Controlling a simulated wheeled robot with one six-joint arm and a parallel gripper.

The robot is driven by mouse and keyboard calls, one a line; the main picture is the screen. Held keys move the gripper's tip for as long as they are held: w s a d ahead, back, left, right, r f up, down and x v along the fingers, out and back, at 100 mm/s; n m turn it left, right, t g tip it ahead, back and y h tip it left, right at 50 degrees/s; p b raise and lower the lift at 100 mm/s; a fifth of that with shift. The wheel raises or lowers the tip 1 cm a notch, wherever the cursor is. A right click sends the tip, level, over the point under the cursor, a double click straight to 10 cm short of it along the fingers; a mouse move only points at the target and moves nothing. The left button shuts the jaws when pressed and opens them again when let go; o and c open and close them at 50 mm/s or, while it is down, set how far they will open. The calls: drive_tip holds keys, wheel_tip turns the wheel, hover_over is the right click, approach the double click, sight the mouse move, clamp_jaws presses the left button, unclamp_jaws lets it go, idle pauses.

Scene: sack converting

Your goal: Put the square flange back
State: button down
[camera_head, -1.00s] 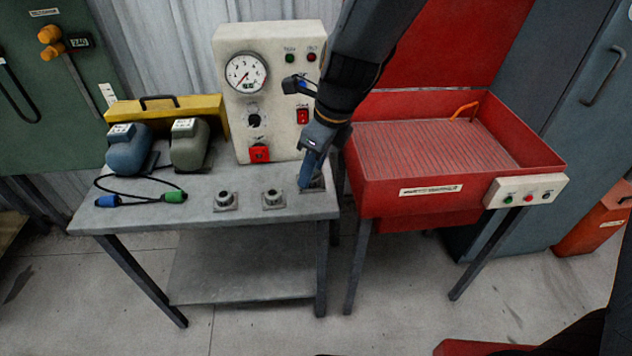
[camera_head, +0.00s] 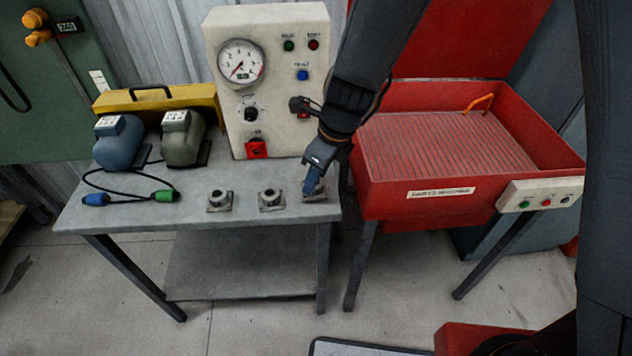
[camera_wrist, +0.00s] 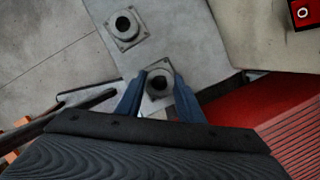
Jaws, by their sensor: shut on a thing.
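My gripper (camera_head: 313,186) reaches down at the right end of the grey steel table (camera_head: 190,245). Its blue fingers (camera_wrist: 158,95) are shut on a square flange (camera_wrist: 158,83), a grey square plate with a round hollow neck. In the head view the fingers partly cover this flange (camera_head: 322,196). It is at the tabletop; I cannot tell whether it rests flat or is just above. Two similar flanges, the middle one (camera_head: 271,200) and the left one (camera_head: 220,201), stand on the table in a row to its left. The middle one also shows in the wrist view (camera_wrist: 125,27).
A cream gauge panel (camera_head: 262,60) stands behind the flanges. Blue and grey-green motors (camera_head: 183,140), a yellow toolbox (camera_head: 165,103) and a cable with blue and green plugs (camera_head: 160,195) are at the left. A red basin (camera_head: 440,195) stands close at the right.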

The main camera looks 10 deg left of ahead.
drive_tip(key=shift+f, duration=0.7)
drive_tip(key=shift+f, duration=0.15)
drive_tip(key=c, duration=1.2)
unclamp_jaws()
